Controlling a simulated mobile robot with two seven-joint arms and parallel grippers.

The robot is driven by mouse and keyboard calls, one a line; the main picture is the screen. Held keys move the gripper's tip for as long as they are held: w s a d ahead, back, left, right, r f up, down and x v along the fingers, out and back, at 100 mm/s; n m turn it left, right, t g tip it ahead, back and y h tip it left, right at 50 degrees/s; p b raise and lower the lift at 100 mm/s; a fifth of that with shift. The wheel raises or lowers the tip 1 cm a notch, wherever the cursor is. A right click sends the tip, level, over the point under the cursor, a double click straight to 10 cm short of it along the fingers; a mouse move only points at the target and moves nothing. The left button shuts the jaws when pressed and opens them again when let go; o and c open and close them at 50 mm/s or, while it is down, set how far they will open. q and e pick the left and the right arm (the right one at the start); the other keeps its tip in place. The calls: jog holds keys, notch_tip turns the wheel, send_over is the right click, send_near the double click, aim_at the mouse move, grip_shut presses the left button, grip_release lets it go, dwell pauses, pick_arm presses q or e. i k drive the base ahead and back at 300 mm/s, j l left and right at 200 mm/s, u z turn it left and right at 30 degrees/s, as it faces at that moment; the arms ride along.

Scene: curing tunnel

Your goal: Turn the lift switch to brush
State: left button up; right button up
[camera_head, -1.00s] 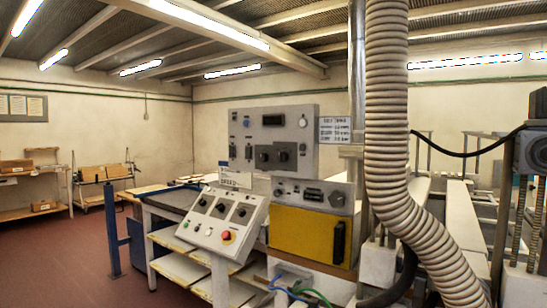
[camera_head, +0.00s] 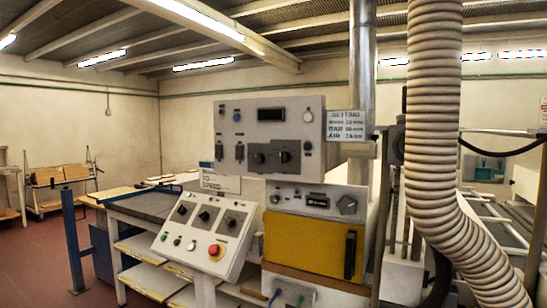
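A sloped light-grey console (camera_head: 190,249) stands left of centre. It carries a row of three black rotary switches (camera_head: 204,216), small buttons below them and a red mushroom button (camera_head: 214,249). Behind it is an upright grey panel (camera_head: 290,110) with two large black knobs (camera_head: 258,157), a dark display and smaller controls. Another grey panel (camera_head: 290,197) above a yellow door has a knob at its right. The lettering on the switches is too small to read, so I cannot tell which is the lift switch. Neither of my grippers is in view.
A ribbed hose (camera_head: 435,130) hangs at the right in front of machinery. A yellow door (camera_head: 305,245) with a black handle is under the grey panel. A blue post (camera_head: 73,240) stands left of the work table (camera_head: 140,205). Open red floor (camera_head: 40,270) lies at the left.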

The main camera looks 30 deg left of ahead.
aim_at(283, 156)
jog(key=j+z, duration=0.25)
jog(key=j, duration=1.55)
jog(key=j+z, duration=0.2)
jog(key=j, duration=1.6)
jog(key=i+j+z, duration=0.15)
jog(key=j, duration=0.7)
jog(key=k, duration=0.05)
